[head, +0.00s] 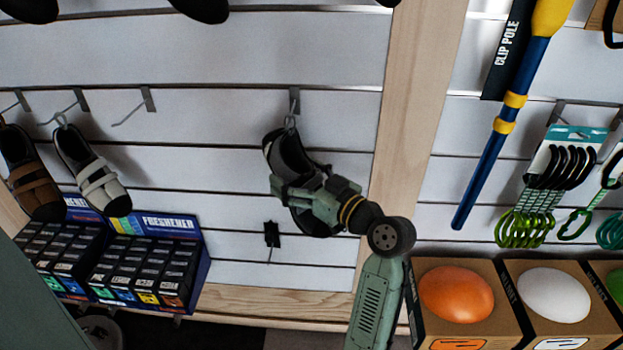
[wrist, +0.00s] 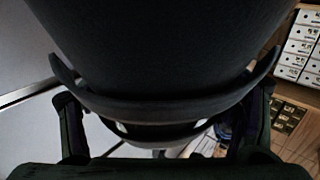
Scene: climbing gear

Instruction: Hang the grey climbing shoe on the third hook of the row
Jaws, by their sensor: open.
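A dark grey shoe with a light edge (head: 290,152) hangs by its loop from a single hook (head: 293,103) in the middle of the slatted wall. My gripper (head: 293,190) is at this shoe, its open fingers either side of the lower part. In the wrist view the shoe (wrist: 160,50) fills the space between the fingers (wrist: 163,128); contact cannot be told. To the left is a row of hooks. A brown shoe (head: 30,178) hangs on the first and a black shoe with pale grey straps (head: 92,172) on the second. The third hook (head: 135,110) is bare.
Boxes of freshener (head: 150,260) stand below the row of hooks. A small black hook (head: 271,236) sits below the hanging shoe. A wooden post (head: 420,90) stands to the right, with a clip pole (head: 505,118) and carabiners beyond. Wall between the hooks is clear.

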